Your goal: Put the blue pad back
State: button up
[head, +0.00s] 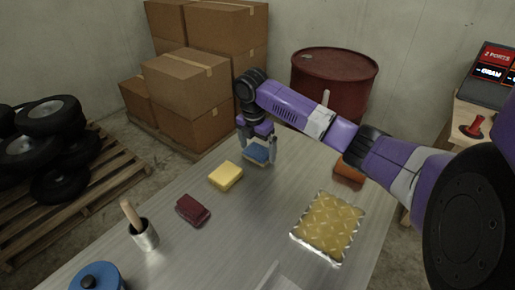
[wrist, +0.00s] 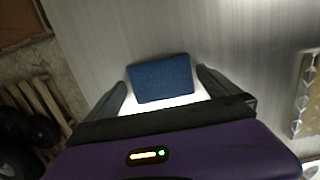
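The blue pad (head: 256,154) lies on the metal-topped table (head: 262,215) near its far edge. It shows as a dark blue block in the wrist view (wrist: 161,78). My gripper (head: 257,148) points down over the pad, with one finger on each side of it. In the wrist view the fingers (wrist: 162,80) are apart, and narrow gaps show between them and the pad's sides. A yellow pad (head: 225,176), a dark red pad (head: 193,210) and an orange pad (head: 349,172), partly behind my arm, also lie on the table.
A quilted yellow panel with silver edges (head: 328,226) lies right of centre. A metal cup with a wooden-handled tool (head: 144,236) and a blue round container (head: 97,278) stand front left. A red drum (head: 335,78) and cardboard boxes (head: 185,85) stand beyond the table.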

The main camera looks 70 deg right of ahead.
aim_at(255, 153)
notch_tip(255, 153, up, 12)
jog(key=a, duration=0.1)
jog(key=shift+w+a, duration=0.2)
jog(key=shift+r, duration=0.1)
dwell(0.7)
